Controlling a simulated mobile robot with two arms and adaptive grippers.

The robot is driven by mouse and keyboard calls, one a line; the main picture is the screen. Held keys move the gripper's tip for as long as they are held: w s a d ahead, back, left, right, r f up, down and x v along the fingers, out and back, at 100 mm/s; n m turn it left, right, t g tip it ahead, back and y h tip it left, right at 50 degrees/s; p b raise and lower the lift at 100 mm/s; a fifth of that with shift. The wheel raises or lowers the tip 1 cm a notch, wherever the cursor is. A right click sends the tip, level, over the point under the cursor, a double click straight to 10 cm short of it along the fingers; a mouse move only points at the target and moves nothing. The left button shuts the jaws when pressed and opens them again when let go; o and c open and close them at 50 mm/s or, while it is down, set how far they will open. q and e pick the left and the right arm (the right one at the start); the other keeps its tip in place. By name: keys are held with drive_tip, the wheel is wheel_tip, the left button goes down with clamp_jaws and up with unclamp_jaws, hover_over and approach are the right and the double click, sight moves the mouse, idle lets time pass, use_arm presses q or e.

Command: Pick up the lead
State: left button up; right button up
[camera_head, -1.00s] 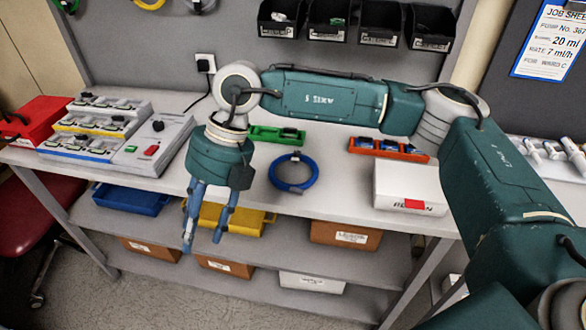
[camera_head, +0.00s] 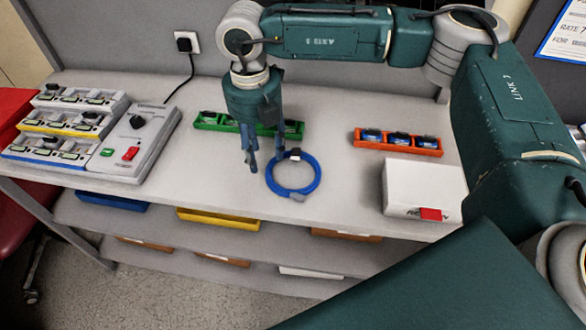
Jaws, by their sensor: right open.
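My left gripper is not in view.
A green tray (camera_head: 209,121) stands behind the gripper. An orange tray (camera_head: 366,146) with blue items and a white box (camera_head: 420,182) are at the right. Worktop around the loop is clear.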

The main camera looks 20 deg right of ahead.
sight(266, 169)
drive_tip(key=shift+w+d+f, duration=0.1)
drive_tip(key=shift+w+f, duration=0.05)
drive_tip(key=shift+f, duration=0.2)
wheel_tip(266, 169, down, 4)
drive_tip(key=shift+d+f+p, duration=0.15)
drive_tip(key=shift+p, duration=1)
drive_tip(key=shift+f, duration=0.25)
drive_tip(key=shift+w+f, duration=0.1)
drive_tip(key=shift+c, duration=1)
drive_tip(key=c, duration=0.8)
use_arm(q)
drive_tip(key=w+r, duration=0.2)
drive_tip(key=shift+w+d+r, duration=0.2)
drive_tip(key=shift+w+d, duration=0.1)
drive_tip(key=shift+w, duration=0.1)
use_arm(e)
clamp_jaws()
